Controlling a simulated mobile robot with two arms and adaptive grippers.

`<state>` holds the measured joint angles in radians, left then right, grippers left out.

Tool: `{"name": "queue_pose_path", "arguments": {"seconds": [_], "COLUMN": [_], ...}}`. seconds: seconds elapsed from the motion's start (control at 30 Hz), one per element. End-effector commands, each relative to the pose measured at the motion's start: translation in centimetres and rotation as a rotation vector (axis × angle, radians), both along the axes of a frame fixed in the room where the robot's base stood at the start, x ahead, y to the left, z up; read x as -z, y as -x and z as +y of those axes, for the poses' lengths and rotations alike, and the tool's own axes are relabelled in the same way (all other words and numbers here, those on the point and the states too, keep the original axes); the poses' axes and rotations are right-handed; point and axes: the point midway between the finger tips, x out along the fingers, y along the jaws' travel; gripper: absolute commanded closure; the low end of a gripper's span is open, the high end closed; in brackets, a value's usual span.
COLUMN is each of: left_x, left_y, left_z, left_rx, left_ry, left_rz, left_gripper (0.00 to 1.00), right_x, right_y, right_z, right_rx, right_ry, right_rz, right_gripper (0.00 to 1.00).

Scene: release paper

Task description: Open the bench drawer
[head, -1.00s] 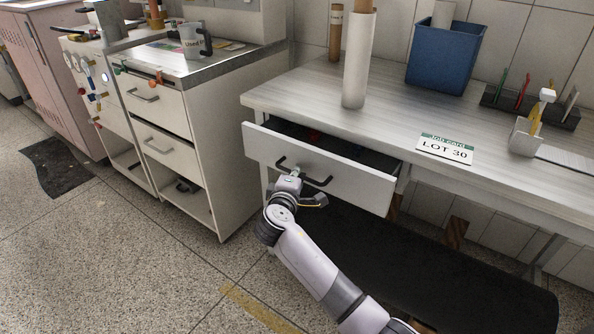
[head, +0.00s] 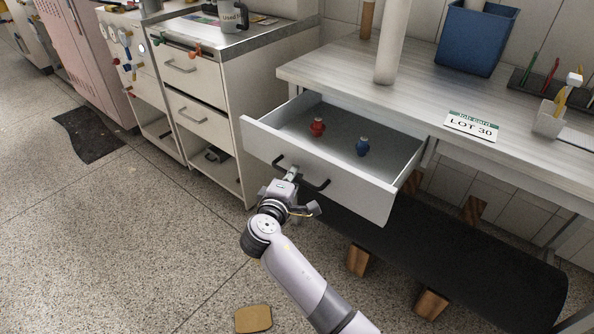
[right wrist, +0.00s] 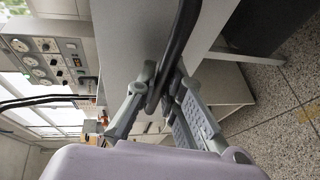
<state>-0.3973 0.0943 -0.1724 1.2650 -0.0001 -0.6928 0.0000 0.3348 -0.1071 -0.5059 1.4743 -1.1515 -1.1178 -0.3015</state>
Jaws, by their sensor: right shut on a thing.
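The bench drawer (head: 318,182) stands pulled well out from under the workbench (head: 425,105) in the head view. Its front carries a dark bar handle (head: 318,184). My right gripper (head: 291,177) is shut on that handle at the drawer's front. In the right wrist view the fingers (right wrist: 160,92) close around the dark handle (right wrist: 180,40). A small red object (head: 317,127) and a small blue object (head: 363,147) stand inside the open drawer. My left gripper is in neither view.
A job card reading LOT 30 (head: 471,126), a white roll (head: 390,45) and a blue bin (head: 476,38) stand on the bench. A cabinet (head: 215,150) is left of the drawer. A dark roll (head: 450,255) lies below on wooden blocks. Floor in front is mostly clear.

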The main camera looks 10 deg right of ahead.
Motion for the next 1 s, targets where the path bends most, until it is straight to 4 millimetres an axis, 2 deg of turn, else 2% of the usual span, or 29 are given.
{"name": "queue_pose_path", "arguments": {"seconds": [0.3, 0.33, 0.63, 1.0], "left_x": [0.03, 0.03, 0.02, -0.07], "left_y": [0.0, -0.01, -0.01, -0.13], "left_z": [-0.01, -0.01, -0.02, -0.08], "left_rx": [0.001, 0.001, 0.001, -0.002], "left_ry": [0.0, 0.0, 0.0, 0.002], "left_rz": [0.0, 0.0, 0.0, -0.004], "left_gripper": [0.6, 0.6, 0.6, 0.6], "right_x": [0.11, 0.11, 0.05, -0.09], "right_y": [0.06, 0.06, 0.03, 0.62], "right_z": [0.07, 0.07, 0.03, 0.42], "right_rx": [0.0, 0.0, 0.0, -0.001], "right_ry": [-0.002, -0.002, 0.0, -0.001], "right_rz": [0.001, 0.001, 0.001, -0.001], "right_gripper": [1.0, 0.89, 0.7, 0.7]}}
